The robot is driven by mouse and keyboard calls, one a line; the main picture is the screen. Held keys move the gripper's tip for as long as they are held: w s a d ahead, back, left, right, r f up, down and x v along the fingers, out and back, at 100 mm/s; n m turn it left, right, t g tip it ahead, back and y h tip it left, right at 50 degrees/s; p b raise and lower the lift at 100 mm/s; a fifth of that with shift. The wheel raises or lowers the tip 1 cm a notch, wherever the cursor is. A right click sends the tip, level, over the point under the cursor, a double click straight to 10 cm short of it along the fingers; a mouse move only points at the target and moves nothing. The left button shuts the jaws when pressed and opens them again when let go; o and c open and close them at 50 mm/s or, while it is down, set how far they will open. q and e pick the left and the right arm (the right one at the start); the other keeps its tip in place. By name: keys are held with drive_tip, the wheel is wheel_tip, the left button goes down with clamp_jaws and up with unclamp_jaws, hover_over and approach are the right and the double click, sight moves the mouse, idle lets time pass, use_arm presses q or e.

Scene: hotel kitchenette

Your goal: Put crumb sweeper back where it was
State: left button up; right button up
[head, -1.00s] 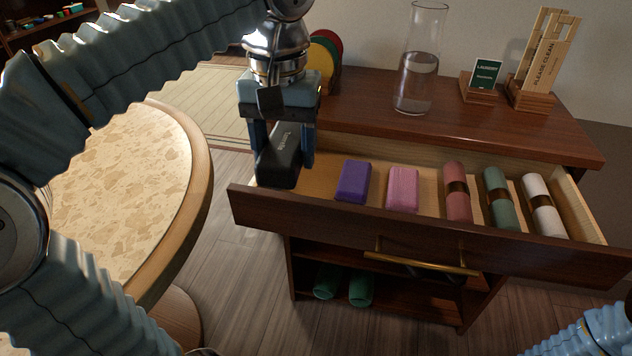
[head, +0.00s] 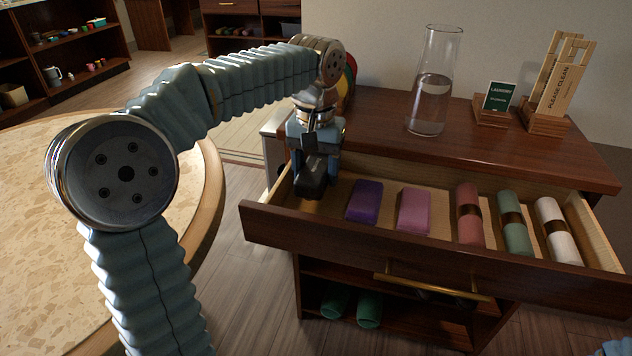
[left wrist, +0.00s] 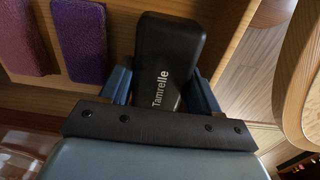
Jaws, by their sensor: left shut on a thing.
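The crumb sweeper is a black rounded block (head: 312,183) with the pale word "Tamrelle" on it. My left gripper (head: 315,165) points down and is shut on it, at the left end of the open drawer (head: 420,236). In the left wrist view the sweeper (left wrist: 168,50) sits between both blue fingers (left wrist: 160,90), beside the drawer's wooden side wall. I cannot tell whether it touches the drawer floor.
The drawer also holds a purple block (head: 365,201), a pink block (head: 414,211) and red (head: 469,213), green (head: 512,221) and white (head: 556,229) rolls. A glass carafe (head: 434,90) and a sign (head: 498,98) stand on the cabinet top. A round table (head: 40,240) is at left.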

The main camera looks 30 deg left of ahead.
sight(316, 164)
use_arm(q)
drive_tip(key=shift+w+a+f, duration=0.1)
drive_tip(key=shift+w+f, duration=0.05)
drive_tip(key=shift+f, duration=1.55)
drive_tip(key=shift+f+b, duration=0.2)
drive_tip(key=shift+b, duration=0.15)
drive_tip(key=o, duration=1.3)
wheel_tip(316, 164, up, 12)
drive_tip(key=p, duration=0.2)
drive_tip(key=shift+r+p, duration=0.2)
drive_tip(key=shift+p, duration=0.1)
